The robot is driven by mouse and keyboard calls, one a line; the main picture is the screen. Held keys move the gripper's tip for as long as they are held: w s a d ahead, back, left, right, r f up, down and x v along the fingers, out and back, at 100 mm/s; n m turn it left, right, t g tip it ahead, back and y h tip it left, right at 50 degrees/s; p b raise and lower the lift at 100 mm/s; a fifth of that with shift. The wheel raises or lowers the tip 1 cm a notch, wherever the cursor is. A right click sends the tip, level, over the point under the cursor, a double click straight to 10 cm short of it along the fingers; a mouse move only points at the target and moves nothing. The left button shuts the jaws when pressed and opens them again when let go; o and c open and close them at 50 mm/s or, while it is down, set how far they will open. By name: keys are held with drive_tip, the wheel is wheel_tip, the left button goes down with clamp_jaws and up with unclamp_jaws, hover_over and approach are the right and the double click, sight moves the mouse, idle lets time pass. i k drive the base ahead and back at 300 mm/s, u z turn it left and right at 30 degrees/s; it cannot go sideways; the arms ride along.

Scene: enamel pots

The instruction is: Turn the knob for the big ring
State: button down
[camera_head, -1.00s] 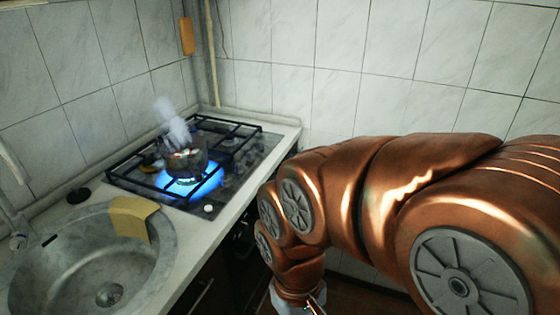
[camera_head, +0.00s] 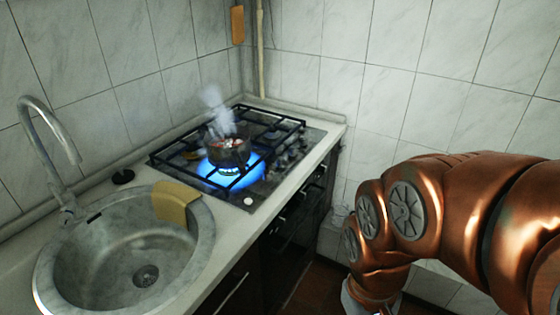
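A gas hob (camera_head: 262,187) with black grates is set in the counter. A small dark pot (camera_head: 228,152) with reddish contents stands on its front burner, upright and steaming. A wide blue flame (camera_head: 250,165) burns under the pot. A small round white knob (camera_head: 249,201) sits at the hob's front corner. Other small knobs (camera_head: 287,162) seem to line its right side, too dim to tell apart. Which knob serves the big ring I cannot tell. My copper arm fills the lower right, apart from the hob. My gripper's fingers are out of view below the bottom edge.
A round metal sink (camera_head: 100,278) with a tap (camera_head: 52,140) lies left of the hob. A yellow cloth or sponge (camera_head: 175,204) hangs over its rim. Dark cabinet fronts (camera_head: 290,240) drop below the counter. Tiled walls close the back and right. Some floor shows before my arm.

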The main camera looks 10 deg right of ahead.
sight(279, 163)
drive_tip(key=z, duration=0.15)
drive_tip(key=i, duration=1.1)
drive_tip(key=u, duration=0.65)
